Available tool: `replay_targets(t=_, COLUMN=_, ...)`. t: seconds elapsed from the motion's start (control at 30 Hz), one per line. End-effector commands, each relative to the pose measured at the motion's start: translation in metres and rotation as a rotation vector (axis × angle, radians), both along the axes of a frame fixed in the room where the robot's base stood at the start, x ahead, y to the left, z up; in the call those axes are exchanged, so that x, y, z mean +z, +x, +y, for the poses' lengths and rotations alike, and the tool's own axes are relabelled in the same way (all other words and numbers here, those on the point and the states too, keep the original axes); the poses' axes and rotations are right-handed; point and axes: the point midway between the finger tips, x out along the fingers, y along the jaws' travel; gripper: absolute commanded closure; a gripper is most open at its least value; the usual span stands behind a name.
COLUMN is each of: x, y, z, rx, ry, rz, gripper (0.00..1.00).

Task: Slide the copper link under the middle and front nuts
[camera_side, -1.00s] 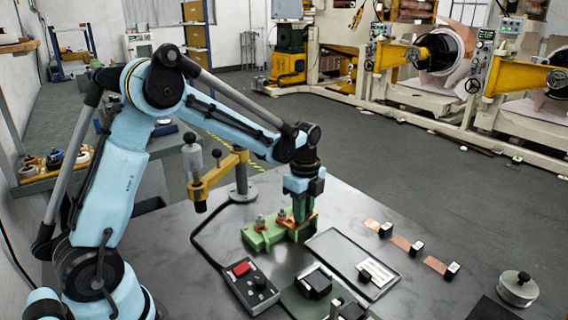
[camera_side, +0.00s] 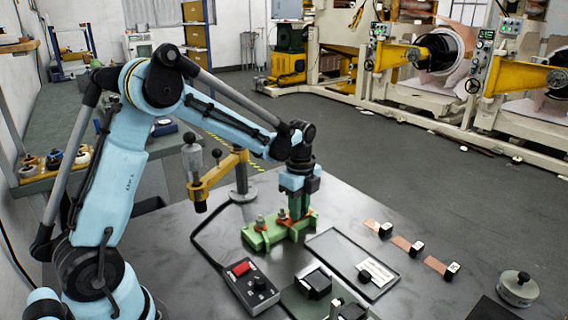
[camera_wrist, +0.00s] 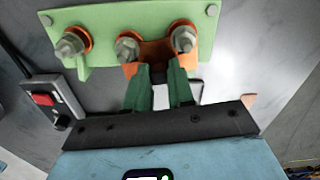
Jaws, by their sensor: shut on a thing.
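A green terminal block (camera_side: 257,241) stands on the table in the side view. In the wrist view the block (camera_wrist: 110,18) carries three studs with metal nuts: left nut (camera_wrist: 70,45), middle nut (camera_wrist: 127,46) and right nut (camera_wrist: 183,40), with orange copper round them. The copper link (camera_wrist: 153,53) lies against the block, spanning the middle and right nuts, its ends at their edges. How far it reaches under them is hidden. My gripper (camera_wrist: 159,84) is shut on the link's dark tab (camera_wrist: 158,71). In the side view my gripper (camera_side: 299,214) is at the block's right end.
A control box with a red switch (camera_side: 242,268) stands in front of the block. A grey tray (camera_side: 340,243) lies to its right. Several copper strips with black tabs (camera_side: 402,243) lie farther right. A yellow-armed stand (camera_side: 222,175) rises behind the block.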

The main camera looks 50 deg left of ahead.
Motion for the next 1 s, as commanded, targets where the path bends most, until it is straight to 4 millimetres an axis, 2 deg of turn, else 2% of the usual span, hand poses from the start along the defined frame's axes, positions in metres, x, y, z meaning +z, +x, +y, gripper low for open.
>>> replay_targets(t=1.0, x=0.0001, y=-0.0007, z=0.0055, rx=-0.001, ry=0.000, rz=0.000, gripper=1.00)
